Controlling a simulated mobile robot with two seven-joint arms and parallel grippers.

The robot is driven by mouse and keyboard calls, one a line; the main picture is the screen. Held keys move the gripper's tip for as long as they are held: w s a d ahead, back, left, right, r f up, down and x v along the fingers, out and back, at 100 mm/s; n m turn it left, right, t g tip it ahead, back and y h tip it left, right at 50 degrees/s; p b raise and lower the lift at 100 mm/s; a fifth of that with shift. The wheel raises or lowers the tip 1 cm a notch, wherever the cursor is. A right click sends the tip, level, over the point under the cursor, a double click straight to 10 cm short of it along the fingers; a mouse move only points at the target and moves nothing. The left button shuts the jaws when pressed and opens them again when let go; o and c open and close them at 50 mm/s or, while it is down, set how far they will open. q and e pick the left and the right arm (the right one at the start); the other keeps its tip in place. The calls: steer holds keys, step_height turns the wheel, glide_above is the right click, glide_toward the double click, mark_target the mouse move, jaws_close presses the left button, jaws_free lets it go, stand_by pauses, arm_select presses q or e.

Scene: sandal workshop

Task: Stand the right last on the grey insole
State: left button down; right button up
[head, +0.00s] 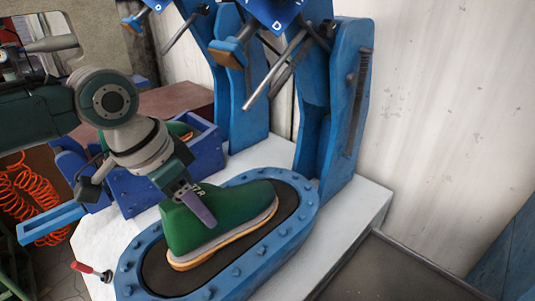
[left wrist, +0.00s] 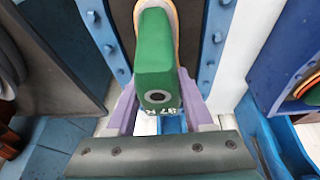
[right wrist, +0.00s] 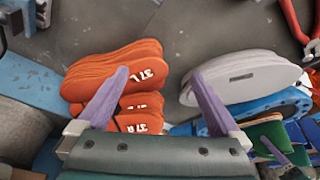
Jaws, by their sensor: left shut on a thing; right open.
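The green right last (head: 225,215) stands upright on the left press bed, its label ending in R. Under it shows a thin grey insole layer (head: 207,254) with a tan edge; the last appears to rest on it, without a clear gap. Both are inside the blue oval rim (head: 236,271), on the dark pad (head: 165,274). My left gripper (head: 191,203) is shut on the heel end of the last. In the left wrist view its fingers flank the last (left wrist: 156,62). My right gripper (right wrist: 158,78) is open and empty, over stacked soles.
A blue box (head: 205,143) behind holds another green last (head: 181,130). Blue press frames (head: 340,120) rise behind the bed. A red-handled lever (head: 90,270) is at front left. In the right wrist view are orange soles (right wrist: 115,66) and a pale stack (right wrist: 245,78).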

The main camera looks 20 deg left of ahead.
arm_select(q)
steer(key=shift+f, duration=0.2)
stand_by(0.5)
steer(key=shift+c, duration=2.3)
jaws_free()
steer(key=shift+o, duration=1.3)
steer(key=shift+f, duration=0.1)
steer(key=p+v, duration=0.1)
steer(key=v, duration=0.7)
steer(key=shift+s+r+p, duration=0.1)
steer(key=shift+r+p, duration=0.25)
steer(key=shift+p, duration=0.05)
steer(key=shift+s+a+r, duration=0.15)
steer(key=shift+s+r, duration=0.05)
steer(key=shift+r, duration=0.45)
steer(key=shift+s, duration=0.1)
